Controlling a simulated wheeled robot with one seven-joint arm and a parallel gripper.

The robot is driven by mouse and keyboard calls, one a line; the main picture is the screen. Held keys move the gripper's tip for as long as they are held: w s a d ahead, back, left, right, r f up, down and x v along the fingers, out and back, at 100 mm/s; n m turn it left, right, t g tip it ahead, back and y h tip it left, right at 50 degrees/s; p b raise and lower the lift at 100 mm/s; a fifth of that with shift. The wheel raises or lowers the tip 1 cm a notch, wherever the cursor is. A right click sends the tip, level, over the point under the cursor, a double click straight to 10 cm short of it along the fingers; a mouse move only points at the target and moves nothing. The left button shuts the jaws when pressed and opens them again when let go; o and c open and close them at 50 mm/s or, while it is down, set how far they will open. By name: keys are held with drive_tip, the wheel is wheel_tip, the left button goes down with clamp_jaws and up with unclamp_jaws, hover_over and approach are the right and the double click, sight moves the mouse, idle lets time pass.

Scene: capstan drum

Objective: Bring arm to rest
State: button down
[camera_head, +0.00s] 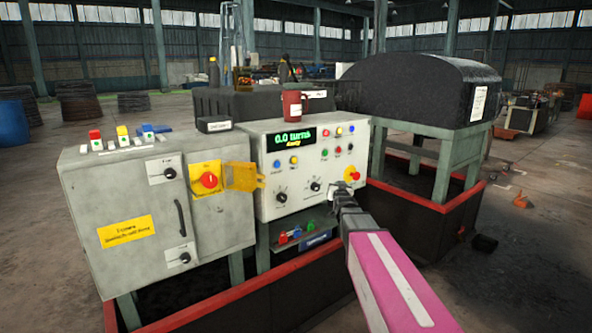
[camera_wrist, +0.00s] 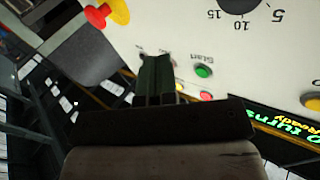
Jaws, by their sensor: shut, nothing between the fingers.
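My gripper (camera_head: 341,190) is in front of the right part of the control panel (camera_head: 262,165), below the red mushroom button on yellow (camera_head: 352,174). In the wrist view my gripper's fingers (camera_wrist: 157,62) are shut together and empty, pointing at the panel face. A green button labelled Start (camera_wrist: 203,71) shows just beside the fingertips in that picture. Whether the tips touch the panel cannot be told. The panel's display (camera_head: 294,138) reads 0.0 turns, Ready. The capstan drum cannot be clearly made out.
A dark hood (camera_head: 420,88) on green legs is behind right. A red-rimmed tray (camera_head: 245,297) runs below.

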drive_tip(key=s+f+n+g, duration=0.1)
drive_tip(key=s+f+g, duration=1.1)
drive_tip(key=s+f, duration=0.95)
drive_tip(key=s+f+g, duration=0.2)
drive_tip(key=s+g, duration=0.1)
drive_tip(key=s, duration=0.3)
drive_tip(key=s+f+n+g, duration=0.1)
drive_tip(key=s+f+g, duration=0.1)
drive_tip(key=s, duration=0.3)
drive_tip(key=shift+s+g, duration=0.35)
drive_tip(key=shift+g, duration=0.15)
